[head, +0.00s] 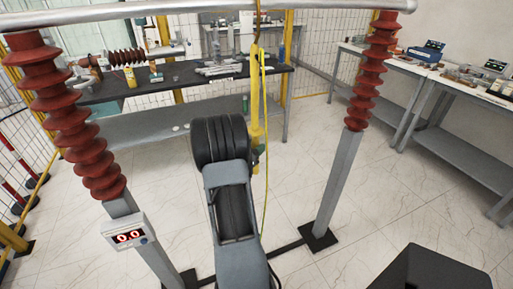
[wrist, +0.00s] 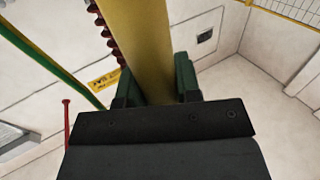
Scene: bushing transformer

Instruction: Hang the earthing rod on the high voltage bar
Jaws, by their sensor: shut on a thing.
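The high voltage bar (head: 180,7) is a grey horizontal tube across the top of the head view, carried by two red ribbed insulators (head: 70,115) (head: 369,75). The yellow earthing rod (head: 254,85) stands about upright near the middle, and its thin upper part reaches up to the bar. I cannot tell whether it touches the bar. A yellow-green cable (head: 266,110) hangs beside it. My gripper (head: 259,155) is shut on the rod, largely hidden behind my arm. In the wrist view its green fingers (wrist: 156,82) clasp the yellow rod (wrist: 136,35).
A grey post with a display reading 0.0 (head: 130,236) stands at lower left. A dark-topped bench (head: 190,75) with equipment stands behind the bar. Grey tables (head: 440,75) line the right wall. Wire fencing is at the left and back.

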